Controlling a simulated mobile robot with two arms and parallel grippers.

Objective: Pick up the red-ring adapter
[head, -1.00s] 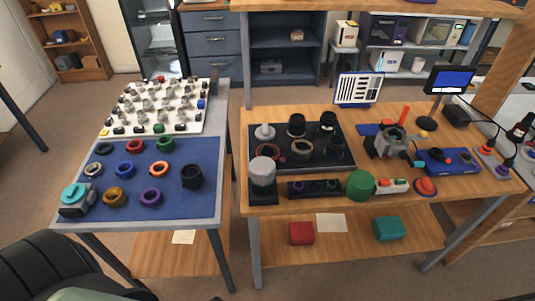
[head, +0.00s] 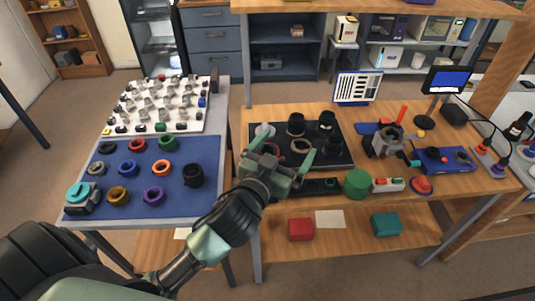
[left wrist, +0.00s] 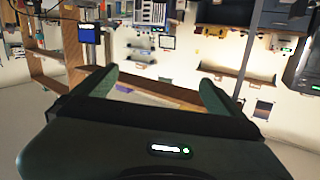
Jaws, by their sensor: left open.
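A ring with a red body (head: 138,144) lies on the blue mat (head: 211,150), in its back row between a black ring and a green ring. A reddish ring on the black tray (head: 344,158) is largely hidden behind my left gripper (head: 285,147), so I cannot tell which of the two is the red-ring adapter. The left gripper is open and empty, in front of the tray as seen from the head, well to the right of the mat. Its spread fingers also show in the left wrist view (left wrist: 160,90), with nothing between them. My right gripper is not in view.
The mat also holds orange (head: 160,168), purple (head: 153,195) and blue rings and a tall black ring (head: 192,175). A white board (head: 190,126) with several small parts lies behind it. A green cylinder (head: 357,183) stands right of the gripper. A gap separates the tables.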

